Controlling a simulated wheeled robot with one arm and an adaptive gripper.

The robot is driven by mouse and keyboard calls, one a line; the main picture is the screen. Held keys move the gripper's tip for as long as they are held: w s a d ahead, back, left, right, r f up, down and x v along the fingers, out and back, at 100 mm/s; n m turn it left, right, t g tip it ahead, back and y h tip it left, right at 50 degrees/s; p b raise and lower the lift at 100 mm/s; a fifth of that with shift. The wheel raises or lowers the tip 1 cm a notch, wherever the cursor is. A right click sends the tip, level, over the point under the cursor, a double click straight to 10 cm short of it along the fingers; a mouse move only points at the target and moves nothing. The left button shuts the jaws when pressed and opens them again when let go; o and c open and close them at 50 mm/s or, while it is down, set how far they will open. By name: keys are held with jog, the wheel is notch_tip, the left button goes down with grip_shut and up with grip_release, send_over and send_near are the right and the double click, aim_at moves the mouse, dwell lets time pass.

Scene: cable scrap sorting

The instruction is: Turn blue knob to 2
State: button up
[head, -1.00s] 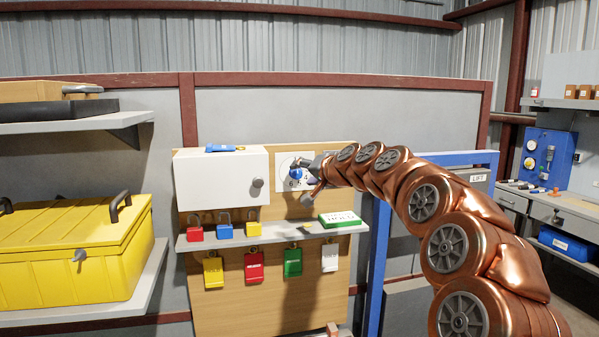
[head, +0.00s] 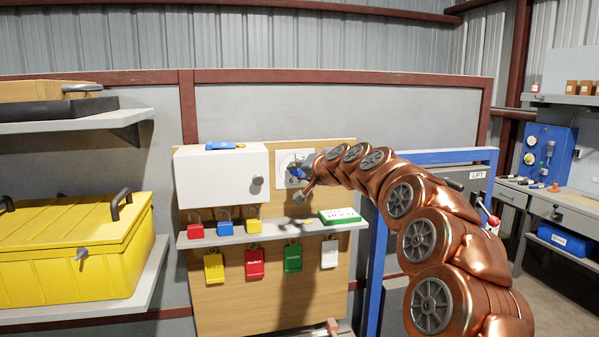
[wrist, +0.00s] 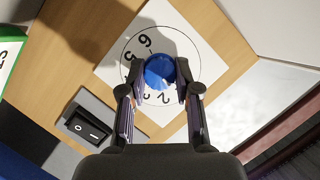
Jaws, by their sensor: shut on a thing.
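The blue knob (head: 294,170) sits on a white dial plate on the wooden board, mostly hidden by my gripper in the head view. In the wrist view the round blue knob (wrist: 160,70) lies between my two dark fingers, near the middle of the dial plate (wrist: 112,72). My gripper (wrist: 159,82) is shut on the knob, one finger on each side. The plate carries a ring with printed digits; a 6 or 9 shows above left of the knob and a 2 below it. The knob's pointer cannot be made out.
A white cabinet (head: 220,180) stands close left of the dial. Below, a narrow shelf (head: 290,237) holds several padlocks and a green-and-white sign (head: 340,216). A black rocker switch (wrist: 87,127) is near the dial. A blue frame (head: 376,270) stands right of the board.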

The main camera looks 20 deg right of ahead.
grip_shut()
jog(key=shift+f, duration=0.1)
jog(key=m+b, duration=0.1)
jog(key=m+y+b, duration=0.1)
jog(key=b, duration=0.1)
jog(key=shift+f+m+t, duration=0.2)
jog(key=shift+m+t, duration=0.1)
jog(key=shift+t, duration=0.1)
jog(key=shift+m+t+y+b, duration=0.65)
jog(key=shift+m+b, duration=0.65)
jog(key=shift+m, duration=0.4)
jog(key=shift+r, duration=0.1)
jog(key=o, duration=0.7)
grip_release()
jog(key=shift+d, duration=0.1)
